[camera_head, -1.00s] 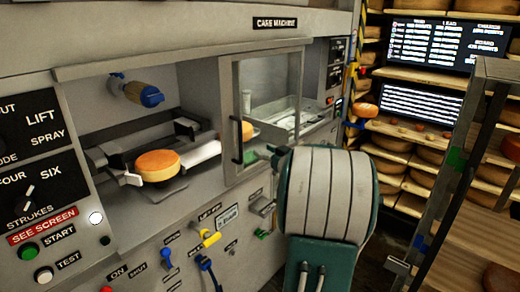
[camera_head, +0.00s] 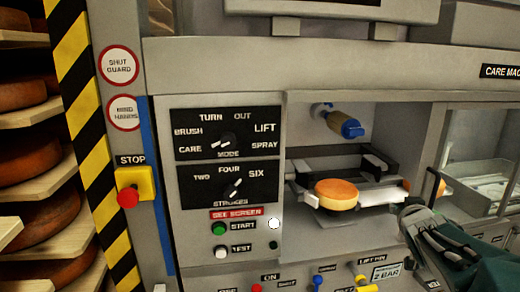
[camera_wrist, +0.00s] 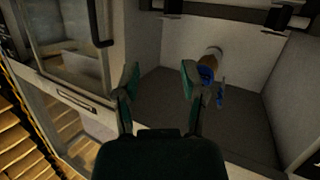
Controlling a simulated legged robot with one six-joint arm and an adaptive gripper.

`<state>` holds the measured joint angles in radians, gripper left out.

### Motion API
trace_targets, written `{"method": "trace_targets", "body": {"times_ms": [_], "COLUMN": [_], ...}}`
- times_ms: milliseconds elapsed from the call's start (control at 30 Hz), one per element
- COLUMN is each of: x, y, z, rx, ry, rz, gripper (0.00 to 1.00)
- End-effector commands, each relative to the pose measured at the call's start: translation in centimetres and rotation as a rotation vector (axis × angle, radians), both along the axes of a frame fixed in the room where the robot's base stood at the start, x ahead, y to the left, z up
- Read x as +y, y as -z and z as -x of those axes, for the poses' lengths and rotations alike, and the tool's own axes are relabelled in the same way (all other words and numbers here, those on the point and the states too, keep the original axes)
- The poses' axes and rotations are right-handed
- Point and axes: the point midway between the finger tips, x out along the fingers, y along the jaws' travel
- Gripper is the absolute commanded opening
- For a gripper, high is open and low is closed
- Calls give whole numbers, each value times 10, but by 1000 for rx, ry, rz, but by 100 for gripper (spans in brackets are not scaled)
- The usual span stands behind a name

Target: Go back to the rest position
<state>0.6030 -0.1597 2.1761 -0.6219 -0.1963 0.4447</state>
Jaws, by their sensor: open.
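My gripper (camera_head: 412,216) is at the lower right of the head view, in front of the care machine (camera_head: 215,65), right of the orange cheese wheel (camera_head: 337,194). That wheel lies on the support in the machine's open bay, apart from my gripper. In the wrist view my gripper (camera_wrist: 160,80) has its two green-padded fingers spread with nothing between them. Past them are the bay's dark floor (camera_wrist: 195,115) and a blue-tipped nozzle (camera_wrist: 209,68).
The clear guard door (camera_head: 480,150) is at the right; it also shows in the wrist view (camera_wrist: 68,40). Mode and strokes knobs, start button (camera_head: 219,228) and red stop button (camera_head: 128,196) face me. Cheese shelves (camera_head: 40,200) stand left, beyond a striped post (camera_head: 88,130).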

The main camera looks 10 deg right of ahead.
Motion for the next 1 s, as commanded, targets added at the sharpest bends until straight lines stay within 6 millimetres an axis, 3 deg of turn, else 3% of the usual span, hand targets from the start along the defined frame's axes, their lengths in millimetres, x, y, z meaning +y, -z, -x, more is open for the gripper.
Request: {"method": "trace_targets", "body": {"times_ms": [33, 267, 400, 500, 600, 700, 1000], "x": [27, 132, 197, 233, 256, 266, 267], "y": [0, 32, 59, 77, 88, 94, 95], "z": [7, 65, 117, 154, 181, 194, 196], "rx": [40, 302, 491, 613, 700, 744, 752], "ry": [-4, -60, -168, -260, -332, -368, -371], "rz": [-15, -134, -213, -255, -282, -294, -297], "gripper": [54, 54, 54, 54, 54, 54, 54]}}
